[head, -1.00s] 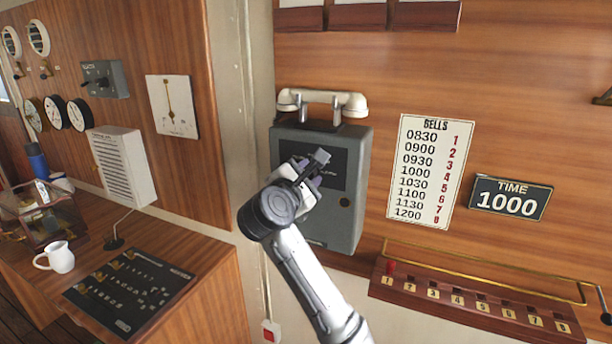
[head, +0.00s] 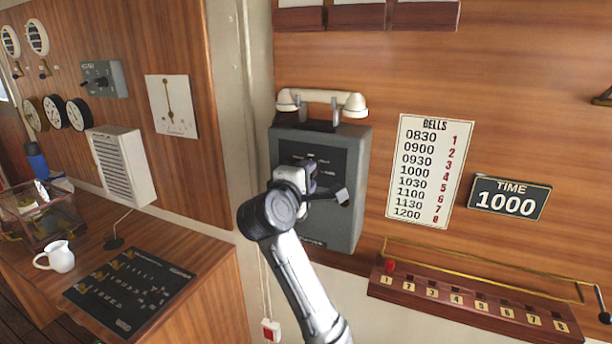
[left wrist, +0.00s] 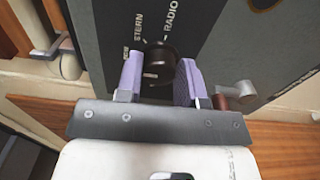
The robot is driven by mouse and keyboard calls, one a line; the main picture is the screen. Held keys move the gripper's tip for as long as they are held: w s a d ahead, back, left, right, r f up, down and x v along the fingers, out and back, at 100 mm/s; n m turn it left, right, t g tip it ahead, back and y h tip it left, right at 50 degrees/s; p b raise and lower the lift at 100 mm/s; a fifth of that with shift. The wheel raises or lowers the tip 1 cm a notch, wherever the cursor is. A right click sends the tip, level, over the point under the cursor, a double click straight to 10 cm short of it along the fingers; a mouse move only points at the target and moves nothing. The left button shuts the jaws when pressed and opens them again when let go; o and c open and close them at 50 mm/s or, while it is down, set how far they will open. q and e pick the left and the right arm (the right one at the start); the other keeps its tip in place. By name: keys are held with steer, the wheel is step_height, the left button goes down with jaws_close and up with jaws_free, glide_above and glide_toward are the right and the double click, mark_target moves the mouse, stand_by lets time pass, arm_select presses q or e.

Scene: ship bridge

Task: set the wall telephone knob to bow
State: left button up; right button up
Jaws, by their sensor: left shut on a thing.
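The wall telephone (head: 350,205) is a grey box with a white handset (head: 322,100) lying across its top. Its dark front panel carries white lettering, and STERN and RADIO can be read in the left wrist view. The round black knob (left wrist: 159,62) sits between the two purple-grey fingers of my left gripper (left wrist: 159,78), which is shut on it. A small pale mark shows on the knob's near side. A third label is partly hidden by a finger, and I cannot read a bow label. In the head view my left gripper (head: 312,172) covers the knob. My right gripper is not in view.
A bells table (head: 425,170) and a time sign (head: 510,198) hang right of the telephone. A numbered wooden rack (head: 470,300) with a brass rail is below them.

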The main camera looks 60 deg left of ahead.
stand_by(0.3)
arm_select(q)
steer(key=o, duration=0.9)
steer(key=shift+d, duration=0.1)
steer(key=b+v, duration=1.1)
steer(key=v, duration=0.2)
steer(key=shift+s+d, duration=0.2)
steer(key=shift+s, duration=0.1)
stand_by(0.3)
steer(key=shift+m, duration=0.4)
